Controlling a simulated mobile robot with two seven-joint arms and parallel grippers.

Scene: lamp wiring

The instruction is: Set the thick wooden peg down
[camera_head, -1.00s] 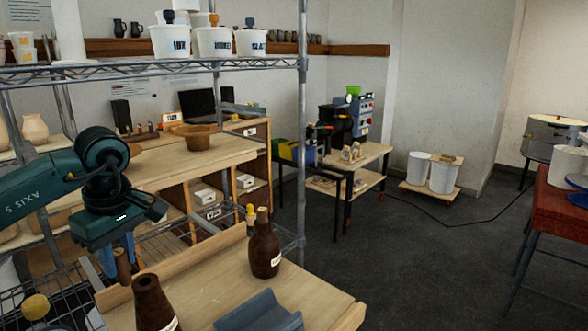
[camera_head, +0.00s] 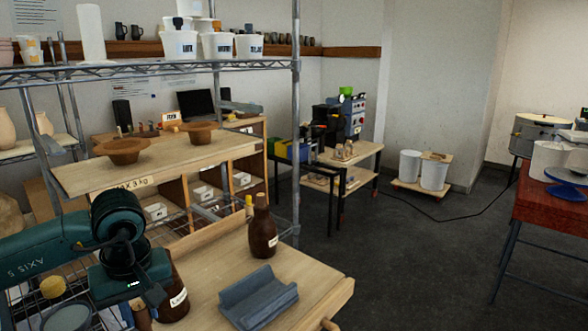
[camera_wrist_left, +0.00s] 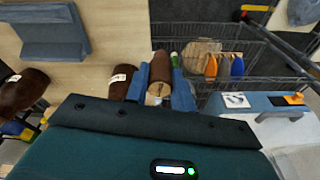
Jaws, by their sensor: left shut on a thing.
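My left gripper (camera_wrist_left: 161,88) is shut on the thick wooden peg (camera_wrist_left: 159,64), a brown cylinder with a paler end, between its two blue fingers in the left wrist view. In the head view the peg (camera_head: 141,317) shows only in part below the gripper, at the lower left by the edge of the light wooden board (camera_head: 215,265). The fingers are mostly hidden there by the gripper body, and I cannot tell whether the peg touches a surface. My right gripper is not in view.
A brown labelled bottle (camera_head: 177,297) stands close beside the gripper; another (camera_head: 262,232) stands farther back. A blue-grey cradle (camera_head: 258,300) lies on the board with bare wood around it. A wire rack (camera_wrist_left: 215,35) holding tools borders the board. A shelf post (camera_head: 296,120) rises behind.

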